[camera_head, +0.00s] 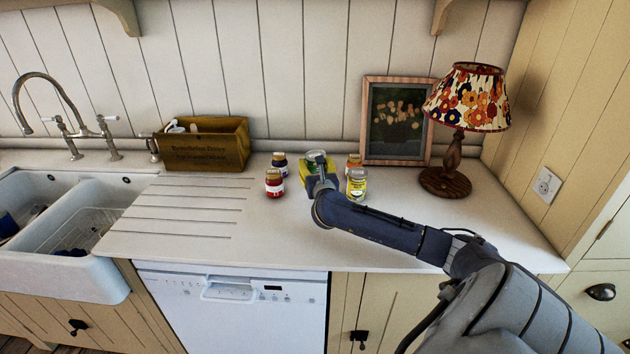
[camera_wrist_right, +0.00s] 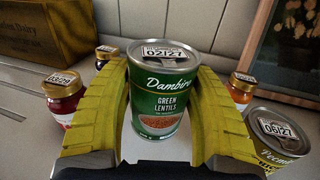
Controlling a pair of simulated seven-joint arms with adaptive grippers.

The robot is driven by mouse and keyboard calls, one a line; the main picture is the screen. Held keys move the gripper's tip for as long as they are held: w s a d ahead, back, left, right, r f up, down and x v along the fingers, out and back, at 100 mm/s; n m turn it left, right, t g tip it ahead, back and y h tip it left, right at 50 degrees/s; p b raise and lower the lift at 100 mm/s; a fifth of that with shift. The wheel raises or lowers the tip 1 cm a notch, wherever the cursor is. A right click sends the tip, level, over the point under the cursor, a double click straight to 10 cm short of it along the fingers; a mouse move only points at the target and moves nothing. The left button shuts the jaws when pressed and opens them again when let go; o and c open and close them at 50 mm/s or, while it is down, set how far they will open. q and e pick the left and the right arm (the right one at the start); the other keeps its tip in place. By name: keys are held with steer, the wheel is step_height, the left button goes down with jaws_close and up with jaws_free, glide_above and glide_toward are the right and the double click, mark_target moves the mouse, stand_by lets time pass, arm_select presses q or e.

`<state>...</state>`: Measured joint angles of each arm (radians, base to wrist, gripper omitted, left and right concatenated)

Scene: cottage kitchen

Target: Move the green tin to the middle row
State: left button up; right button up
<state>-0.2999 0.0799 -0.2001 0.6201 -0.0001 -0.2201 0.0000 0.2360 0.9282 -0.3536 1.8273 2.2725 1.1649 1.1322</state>
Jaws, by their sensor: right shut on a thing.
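The green lentils tin (camera_wrist_right: 160,92) stands upright between the two yellow fingers of my right gripper (camera_wrist_right: 155,108) in the wrist view. The fingers are shut on its sides. In the head view only the tin's top (camera_head: 316,155) shows above my right gripper (camera_head: 318,170); the wrist hides the rest. I cannot tell whether the tin's base touches the worktop. My left gripper is not in view.
Left of the tin are a dark jar (camera_head: 279,160) behind and a red jar (camera_head: 274,184) in front. Right are an orange jar (camera_head: 353,162) behind and a yellow-labelled tin (camera_head: 356,184) in front. A wooden crate (camera_head: 206,150), picture frame (camera_head: 396,156) and lamp (camera_head: 452,160) stand further out.

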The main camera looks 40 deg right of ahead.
steer(key=shift+f, duration=2.75)
steer(key=shift+f, duration=0.1)
steer(key=o, duration=1.5)
steer(key=v, duration=1.2)
